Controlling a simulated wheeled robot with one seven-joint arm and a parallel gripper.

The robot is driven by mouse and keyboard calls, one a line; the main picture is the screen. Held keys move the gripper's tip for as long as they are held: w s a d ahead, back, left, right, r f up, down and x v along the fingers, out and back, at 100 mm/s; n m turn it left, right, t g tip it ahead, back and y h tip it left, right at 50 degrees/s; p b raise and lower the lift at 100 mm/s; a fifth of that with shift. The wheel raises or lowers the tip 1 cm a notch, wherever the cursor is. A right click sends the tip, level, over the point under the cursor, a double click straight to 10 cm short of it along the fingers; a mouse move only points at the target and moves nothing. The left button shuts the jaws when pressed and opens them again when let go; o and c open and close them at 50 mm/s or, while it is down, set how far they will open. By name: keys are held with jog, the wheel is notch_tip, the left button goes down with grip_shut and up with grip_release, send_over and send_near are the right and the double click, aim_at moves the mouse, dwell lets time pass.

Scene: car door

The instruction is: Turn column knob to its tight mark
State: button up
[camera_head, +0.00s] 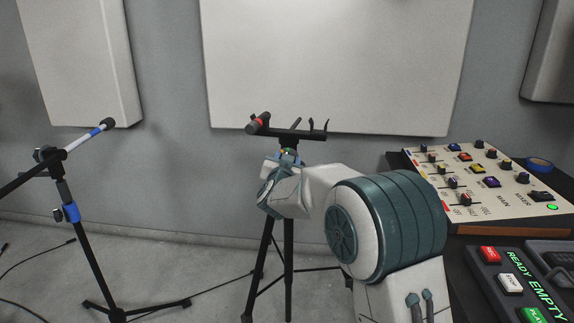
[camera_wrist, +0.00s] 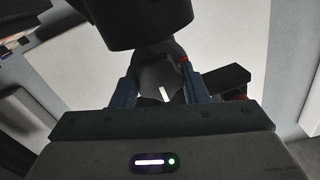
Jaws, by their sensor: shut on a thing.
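In the wrist view, a dark rounded knob (camera_wrist: 158,76) sits between the two blue fingers of my gripper (camera_wrist: 162,92), which are shut on it. A short white line shows on the knob's near side, and a small red mark shows by the right finger. I cannot tell whether the white line and red mark meet. In the head view, my gripper (camera_head: 287,157) is at the upper column of a black tripod stand (camera_head: 289,240), just under its crossbar (camera_head: 290,132). The knob is mostly hidden there by my gripper and wrist.
A dark cylinder with a red band (camera_head: 258,123) is at the crossbar's left end. A microphone stand (camera_head: 75,215) stands at left. A mixer panel (camera_head: 480,178) and a button box (camera_head: 515,285) are at right. Pale panels (camera_head: 340,65) hang on the wall behind.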

dwell(0.4)
jog(key=o, duration=1)
jog(key=shift+c, duration=0.2)
jog(key=s+p, duration=0.1)
jog(key=s, duration=1.2)
jog(key=shift+s+a, duration=0.25)
jog(key=shift+s, duration=0.15)
